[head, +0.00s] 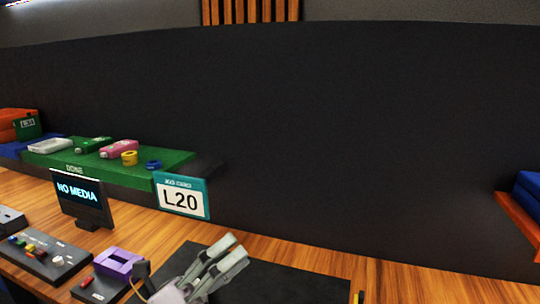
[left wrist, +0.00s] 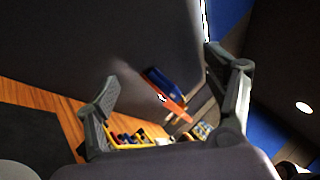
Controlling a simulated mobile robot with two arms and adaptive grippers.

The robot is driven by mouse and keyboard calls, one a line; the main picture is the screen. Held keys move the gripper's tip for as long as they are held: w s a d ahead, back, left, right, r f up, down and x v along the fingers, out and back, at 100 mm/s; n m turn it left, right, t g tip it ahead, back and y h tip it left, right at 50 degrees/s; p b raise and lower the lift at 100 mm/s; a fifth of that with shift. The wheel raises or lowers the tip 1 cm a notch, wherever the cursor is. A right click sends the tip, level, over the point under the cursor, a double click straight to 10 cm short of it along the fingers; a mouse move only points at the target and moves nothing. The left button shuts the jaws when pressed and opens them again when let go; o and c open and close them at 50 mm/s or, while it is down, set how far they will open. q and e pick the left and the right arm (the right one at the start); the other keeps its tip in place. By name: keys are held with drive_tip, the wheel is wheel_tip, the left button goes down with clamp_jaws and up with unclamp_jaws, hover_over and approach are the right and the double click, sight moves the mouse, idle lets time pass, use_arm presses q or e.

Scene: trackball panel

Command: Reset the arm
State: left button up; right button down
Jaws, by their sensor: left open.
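My left gripper (head: 222,262) shows at the bottom middle of the head view, raised over the dark mat (head: 283,284). Its grey fingers are apart and nothing is between them. In the left wrist view the two fingers (left wrist: 168,95) frame the picture, wide apart, with the desk far beyond them. My right gripper is not clearly seen in either view. The trackball panel cannot be made out for sure. A dark panel with coloured buttons (head: 42,255) lies at the lower left, and a base with a purple frame (head: 118,263) lies beside it.
A small screen reading NO MEDIA (head: 82,203) and an L20 sign (head: 181,196) stand on the desk. Behind them a green DONE tray (head: 165,164) holds several small items. A blue and orange bin (head: 521,222) is at the right edge. A dark wall closes the back.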

use_arm(q)
drive_tip(key=w+a+f+n+t+y, duration=0.25)
drive_tip(key=a+n+t+y, duration=0.45)
drive_tip(key=n, duration=0.6)
drive_tip(key=s+a+f+n+g+y, duration=0.2)
drive_tip(key=a+f+n+g+y, duration=0.15)
drive_tip(key=f+n+y, duration=0.45)
drive_tip(key=s+a+f+n+g+y, duration=0.1)
drive_tip(key=a+f+n+g+y, duration=0.1)
drive_tip(key=a+f+n+y, duration=0.6)
drive_tip(key=s+d+f+n+g+h, duration=0.2)
drive_tip(key=s+f+g, duration=0.3)
drive_tip(key=s+f, duration=0.45)
drive_tip(key=s+d+f+n+g+h, duration=0.2)
drive_tip(key=s+f+g, duration=0.3)
drive_tip(key=s+f, duration=0.45)
drive_tip(key=s+f+g, duration=0.1)
drive_tip(key=s+f, duration=0.1)
drive_tip(key=f, duration=1)
drive_tip(key=s+f+g, duration=0.1)
drive_tip(key=s+f, duration=0.1)
drive_tip(key=f, duration=1.1)
drive_tip(key=s+a+f+g, duration=0.1)
drive_tip(key=s+a+f, duration=0.2)
drive_tip(key=s+f, duration=1.2)
drive_tip(key=shift+s+f+m, duration=0.3)
drive_tip(key=shift+s, duration=0.35)
